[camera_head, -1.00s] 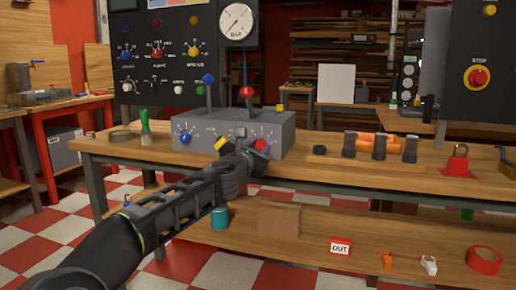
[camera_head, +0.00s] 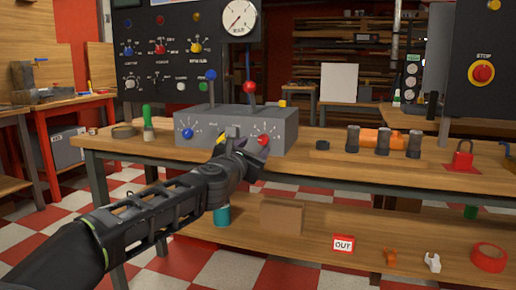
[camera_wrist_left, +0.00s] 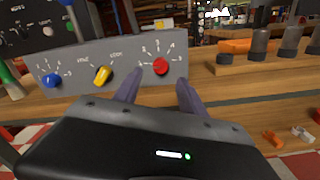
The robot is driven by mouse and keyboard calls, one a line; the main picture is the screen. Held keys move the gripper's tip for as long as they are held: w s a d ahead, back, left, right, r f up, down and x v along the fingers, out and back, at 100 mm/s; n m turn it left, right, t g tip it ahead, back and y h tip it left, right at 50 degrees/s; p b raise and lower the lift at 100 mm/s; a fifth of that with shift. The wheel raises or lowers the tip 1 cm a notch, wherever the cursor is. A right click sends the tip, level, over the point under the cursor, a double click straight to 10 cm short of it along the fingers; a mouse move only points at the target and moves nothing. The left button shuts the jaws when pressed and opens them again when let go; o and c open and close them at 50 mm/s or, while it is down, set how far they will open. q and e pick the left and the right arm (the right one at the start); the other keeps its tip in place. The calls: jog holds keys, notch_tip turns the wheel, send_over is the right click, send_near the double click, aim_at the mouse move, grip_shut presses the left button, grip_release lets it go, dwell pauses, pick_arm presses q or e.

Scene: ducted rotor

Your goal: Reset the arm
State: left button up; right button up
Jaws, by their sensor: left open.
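My left gripper (camera_head: 238,148) is in front of the grey control box (camera_head: 225,118) on the workbench, in the head view. In the left wrist view its two fingers (camera_wrist_left: 158,92) stand apart with nothing between them, below the red knob (camera_wrist_left: 160,66). The yellow knob (camera_wrist_left: 103,75) and blue knob (camera_wrist_left: 51,81) sit to the left on the same face. In the head view the gripper partly covers the yellow knob, and the red knob (camera_head: 263,140) shows just right of it. Whether a finger touches the box is unclear. My right gripper is not in view.
On the bench (camera_head: 340,166) stand a green-handled brush (camera_head: 148,122), several dark cylinders (camera_head: 383,142) with orange parts, and a red padlock (camera_head: 463,156). Two levers rise from the box. The lower shelf holds a teal can (camera_head: 222,216) and an OUT sign (camera_head: 343,244).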

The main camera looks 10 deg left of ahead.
pick_arm(q)
jog(key=shift+s, duration=0.75)
